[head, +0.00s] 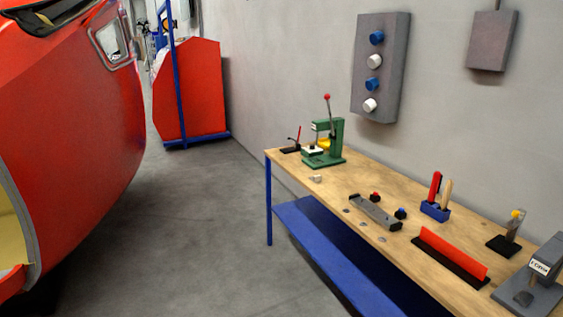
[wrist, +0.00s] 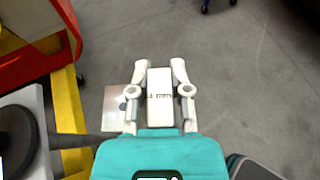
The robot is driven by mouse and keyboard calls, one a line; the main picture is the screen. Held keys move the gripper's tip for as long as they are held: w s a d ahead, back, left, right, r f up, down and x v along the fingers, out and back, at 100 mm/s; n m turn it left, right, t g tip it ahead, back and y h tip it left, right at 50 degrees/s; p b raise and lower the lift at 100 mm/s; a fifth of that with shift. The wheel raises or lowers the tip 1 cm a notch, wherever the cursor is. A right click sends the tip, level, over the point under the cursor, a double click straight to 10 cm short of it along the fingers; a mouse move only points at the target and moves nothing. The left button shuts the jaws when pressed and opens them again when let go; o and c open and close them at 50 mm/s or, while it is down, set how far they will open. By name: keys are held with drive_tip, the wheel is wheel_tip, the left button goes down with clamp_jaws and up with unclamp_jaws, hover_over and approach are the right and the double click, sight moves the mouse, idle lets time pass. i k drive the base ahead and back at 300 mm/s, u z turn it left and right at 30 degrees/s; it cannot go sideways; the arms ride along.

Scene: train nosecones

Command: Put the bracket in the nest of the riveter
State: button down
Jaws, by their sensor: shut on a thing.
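In the wrist view my gripper (wrist: 160,77) has its two white fingers closed on a pale piece, which I take to be the bracket (wrist: 160,106). A line of small dark print crosses its face. In the head view a green press with a red-knobbed lever (head: 338,135), probably the riveter, stands at the far end of the bench. Its nest is too small to make out. My gripper is outside the head view.
The wooden-topped bench (head: 350,186) runs along the wall. It carries a grey fixture bar (head: 375,212), a red strip (head: 453,254), a blue tool holder (head: 435,211) and a grey machine (head: 532,286). Open floor (head: 215,225) lies between bench and red nosecone (head: 70,130).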

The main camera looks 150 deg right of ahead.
sight(316, 161)
drive_tip(key=k, duration=2.2)
drive_tip(key=u, duration=0.65)
drive_tip(key=i, duration=0.1)
drive_tip(key=z, duration=3)
